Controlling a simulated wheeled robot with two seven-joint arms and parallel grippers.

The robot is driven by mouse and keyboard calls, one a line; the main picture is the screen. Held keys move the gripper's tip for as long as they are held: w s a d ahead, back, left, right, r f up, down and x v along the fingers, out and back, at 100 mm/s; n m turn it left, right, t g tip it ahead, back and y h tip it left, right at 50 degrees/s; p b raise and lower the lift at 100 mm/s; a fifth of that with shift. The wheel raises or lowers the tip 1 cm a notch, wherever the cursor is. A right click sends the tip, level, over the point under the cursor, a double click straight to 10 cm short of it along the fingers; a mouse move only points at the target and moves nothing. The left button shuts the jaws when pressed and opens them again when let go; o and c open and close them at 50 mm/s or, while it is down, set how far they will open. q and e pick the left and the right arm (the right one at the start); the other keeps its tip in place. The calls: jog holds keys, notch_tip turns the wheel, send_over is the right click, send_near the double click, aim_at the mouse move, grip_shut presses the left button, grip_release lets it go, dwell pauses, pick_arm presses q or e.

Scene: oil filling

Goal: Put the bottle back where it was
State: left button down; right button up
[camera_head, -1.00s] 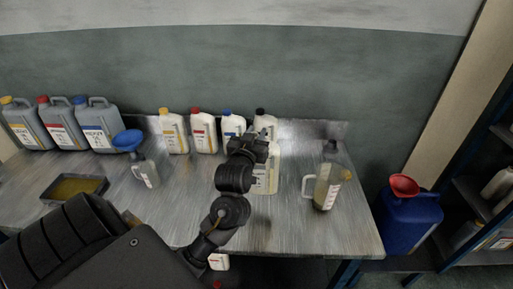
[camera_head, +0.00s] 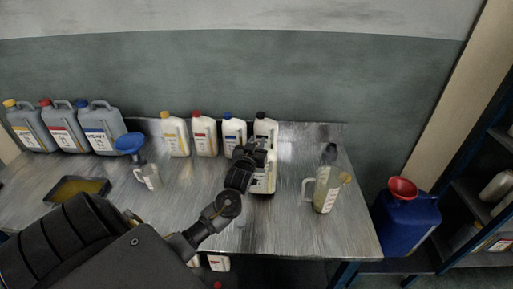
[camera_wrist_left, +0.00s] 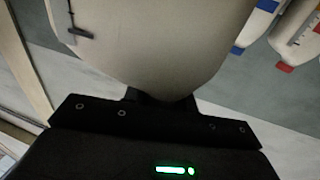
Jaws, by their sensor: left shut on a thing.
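My left gripper (camera_head: 258,154) is shut on a white bottle (camera_head: 265,182) with a pale yellowish label. The gripper and wrist cover its upper part, and its cap is hidden. In the left wrist view the held bottle (camera_wrist_left: 165,45) fills the upper middle as a large pale body. It appears over the metal table, in front of the black-capped white bottle (camera_head: 266,128); I cannot tell whether its base touches the table. That bottle ends a back row with yellow-capped (camera_head: 175,135), red-capped (camera_head: 204,135) and blue-capped (camera_head: 234,130) bottles. My right gripper is not in view.
A clear jug (camera_head: 325,188) stands to the right on the table (camera_head: 285,225). A blue funnel (camera_head: 129,143), a small measuring jug (camera_head: 147,177), an oil tray (camera_head: 77,190) and grey canisters (camera_head: 100,125) are left. A blue can with red funnel (camera_head: 403,188) stands off the table's right side.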

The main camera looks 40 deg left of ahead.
pick_arm(q)
jog(key=shift+f+p, duration=0.35)
jog(key=shift+f, duration=0.85)
jog(key=c, duration=1.1)
grip_release()
jog(key=b+v, duration=0.3)
jog(key=v, duration=0.9)
jog(key=shift+s+d, duration=0.1)
